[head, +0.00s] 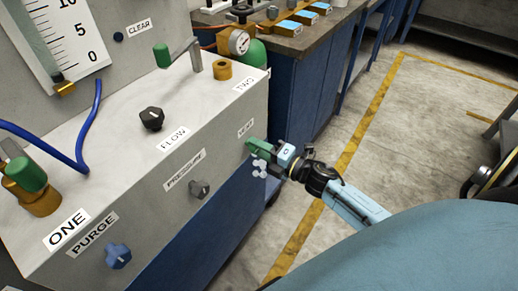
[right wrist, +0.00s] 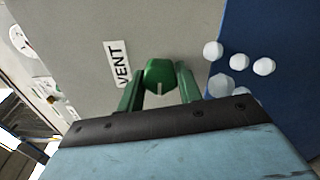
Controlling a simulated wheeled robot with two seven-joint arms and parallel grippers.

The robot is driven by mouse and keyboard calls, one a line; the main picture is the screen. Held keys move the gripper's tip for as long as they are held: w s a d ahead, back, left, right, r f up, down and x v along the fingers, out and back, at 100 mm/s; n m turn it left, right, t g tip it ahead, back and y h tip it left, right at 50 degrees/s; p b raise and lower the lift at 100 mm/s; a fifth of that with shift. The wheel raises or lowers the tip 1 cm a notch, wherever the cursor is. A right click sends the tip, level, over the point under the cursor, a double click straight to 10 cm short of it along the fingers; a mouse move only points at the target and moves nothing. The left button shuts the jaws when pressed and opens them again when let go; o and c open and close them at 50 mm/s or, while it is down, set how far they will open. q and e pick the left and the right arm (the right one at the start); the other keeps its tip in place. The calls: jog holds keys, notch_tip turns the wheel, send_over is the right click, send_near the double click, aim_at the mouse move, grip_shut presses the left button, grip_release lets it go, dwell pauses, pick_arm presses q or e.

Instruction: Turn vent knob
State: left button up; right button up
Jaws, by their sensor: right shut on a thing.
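The vent knob (right wrist: 159,73) is green and faceted, with a pale line on its face. It sits on the grey panel beside the VENT label (right wrist: 117,63) in the right wrist view. My right gripper (right wrist: 160,84) has its green fingers on both sides of the knob, shut on it. In the head view my right gripper (head: 258,147) reaches the right end of the panel's front face, below the VENT label (head: 245,129), and hides most of the knob. My left gripper is not in view.
The panel also has a grey pressure knob (head: 199,189), a blue purge knob (head: 118,256) and a black flow knob (head: 152,118). A gauge (head: 234,41) stands behind. Several white round pieces (right wrist: 239,62) show near my right gripper. Open floor (head: 420,130) lies to the right.

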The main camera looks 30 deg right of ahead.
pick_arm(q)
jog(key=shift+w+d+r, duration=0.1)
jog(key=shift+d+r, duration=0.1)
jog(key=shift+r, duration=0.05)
pick_arm(e)
jog(key=shift+n, duration=0.3)
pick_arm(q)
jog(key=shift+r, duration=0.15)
pick_arm(e)
jog(key=o, duration=1)
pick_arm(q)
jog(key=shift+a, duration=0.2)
pick_arm(e)
jog(key=shift+s, duration=0.1)
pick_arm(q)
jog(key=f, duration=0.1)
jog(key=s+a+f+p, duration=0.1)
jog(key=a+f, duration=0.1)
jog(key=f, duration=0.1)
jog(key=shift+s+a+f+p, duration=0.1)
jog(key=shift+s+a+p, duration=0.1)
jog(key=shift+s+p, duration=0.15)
pick_arm(e)
jog(key=v, duration=1.3)
jog(key=shift+s, duration=0.1)
